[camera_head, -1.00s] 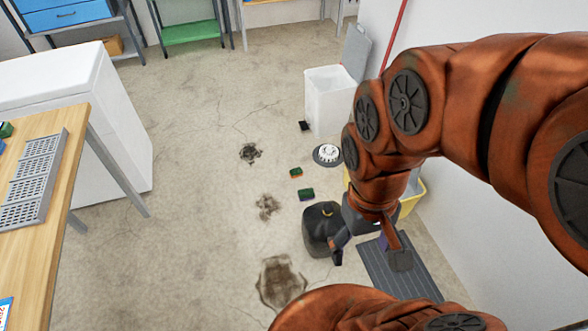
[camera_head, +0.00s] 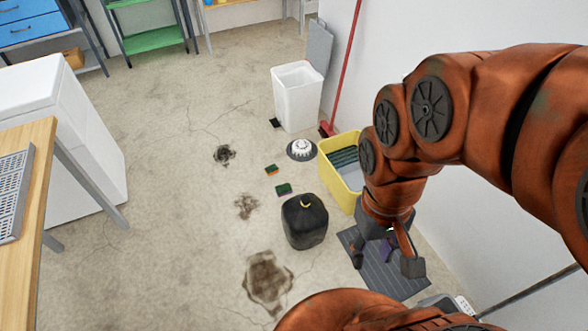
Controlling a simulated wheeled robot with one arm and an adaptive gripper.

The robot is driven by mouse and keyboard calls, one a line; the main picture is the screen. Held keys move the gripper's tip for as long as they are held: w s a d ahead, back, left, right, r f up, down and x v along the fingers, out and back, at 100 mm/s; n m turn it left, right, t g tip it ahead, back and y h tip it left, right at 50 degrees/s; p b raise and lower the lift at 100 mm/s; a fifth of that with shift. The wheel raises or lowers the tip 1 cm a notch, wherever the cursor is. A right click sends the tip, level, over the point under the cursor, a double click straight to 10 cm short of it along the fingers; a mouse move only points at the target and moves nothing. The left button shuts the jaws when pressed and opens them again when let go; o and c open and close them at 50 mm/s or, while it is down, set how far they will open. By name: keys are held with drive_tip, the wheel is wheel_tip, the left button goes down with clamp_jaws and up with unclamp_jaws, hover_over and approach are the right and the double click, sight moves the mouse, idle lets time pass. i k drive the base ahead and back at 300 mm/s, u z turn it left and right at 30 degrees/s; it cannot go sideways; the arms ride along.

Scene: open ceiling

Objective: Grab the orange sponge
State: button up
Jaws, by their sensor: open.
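The orange sponge (camera_head: 271,170) is a small block with a dark green top, lying on the concrete floor near the middle of the view. A second small sponge (camera_head: 283,189) with a green top lies just below and right of it; its side colour is hard to tell. My gripper (camera_head: 385,262) is open, pointing down over the grey ribbed mat (camera_head: 372,277), to the lower right of both sponges and well apart from them. Something purple (camera_head: 386,249) shows between its fingers; I cannot tell whether it lies on the mat.
A black canister (camera_head: 305,222) stands between the sponges and my gripper. A yellow bin (camera_head: 338,188), a round white-and-dark item (camera_head: 302,149) and a white bin (camera_head: 297,98) stand beyond. A wooden table (camera_head: 22,190) is at left. The floor left of the sponges is clear.

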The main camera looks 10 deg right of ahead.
sight(273, 168)
drive_tip(key=z, duration=0.25)
drive_tip(key=k, duration=0.25)
drive_tip(key=u, duration=0.8)
drive_tip(key=i, duration=0.85)
drive_tip(key=u, duration=0.8)
drive_tip(key=i, duration=1.35)
drive_tip(key=z, duration=1.1)
drive_tip(key=i, duration=0.8)
drive_tip(key=z, duration=0.95)
